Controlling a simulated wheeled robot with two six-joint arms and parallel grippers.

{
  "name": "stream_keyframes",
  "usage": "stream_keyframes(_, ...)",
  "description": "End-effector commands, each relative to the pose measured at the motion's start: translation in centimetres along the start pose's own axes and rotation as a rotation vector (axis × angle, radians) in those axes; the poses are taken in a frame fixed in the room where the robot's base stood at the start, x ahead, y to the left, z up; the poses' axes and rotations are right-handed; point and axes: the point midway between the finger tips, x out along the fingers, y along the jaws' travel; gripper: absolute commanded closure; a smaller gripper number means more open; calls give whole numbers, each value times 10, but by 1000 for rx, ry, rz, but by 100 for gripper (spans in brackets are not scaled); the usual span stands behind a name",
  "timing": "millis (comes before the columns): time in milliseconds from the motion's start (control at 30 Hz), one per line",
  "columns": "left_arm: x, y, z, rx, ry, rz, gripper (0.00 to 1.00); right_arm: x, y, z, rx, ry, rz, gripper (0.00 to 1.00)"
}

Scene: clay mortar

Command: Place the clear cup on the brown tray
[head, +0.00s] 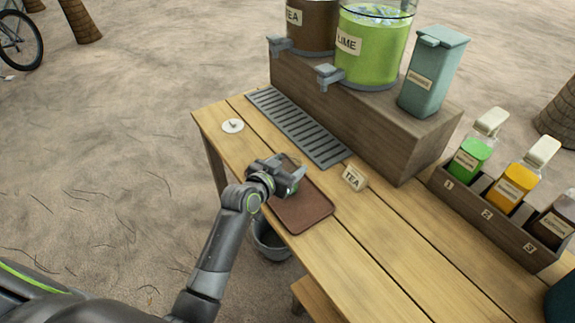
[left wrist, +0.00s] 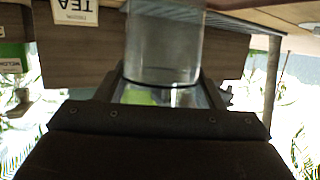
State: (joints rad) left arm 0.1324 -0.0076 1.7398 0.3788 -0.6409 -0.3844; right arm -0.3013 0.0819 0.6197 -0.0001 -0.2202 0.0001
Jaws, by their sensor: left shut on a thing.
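The brown tray (head: 303,212) lies flat on the wooden table, near its left front edge. My left gripper (head: 295,175) is over the far part of the tray and hides some of it. In the left wrist view the clear cup (left wrist: 163,45) stands between the fingers of my left gripper (left wrist: 160,95), which is shut on it. In the head view the gripper hides most of the cup. I cannot tell whether the cup's base touches the tray. My right gripper is not in view.
A white disc (head: 233,126) lies at the left. A bottle rack (head: 500,222) stands right.

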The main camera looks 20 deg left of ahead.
Motion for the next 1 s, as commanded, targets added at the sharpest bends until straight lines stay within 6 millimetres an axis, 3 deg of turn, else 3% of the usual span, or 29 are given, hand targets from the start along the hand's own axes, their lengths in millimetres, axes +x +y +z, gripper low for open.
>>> stream_keyframes(67,1,0,4,0,0,0,78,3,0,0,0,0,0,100)
stream_keyframes(100,1,0,2,0,0,0,33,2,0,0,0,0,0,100)
stream_keyframes(233,1,0,2,0,-1,0,17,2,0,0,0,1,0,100)
stream_keyframes(667,-6,0,-1,0,0,-1,17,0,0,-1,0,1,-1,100)
stream_keyframes(1000,-64,0,0,-1,-1,0,17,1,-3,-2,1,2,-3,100)
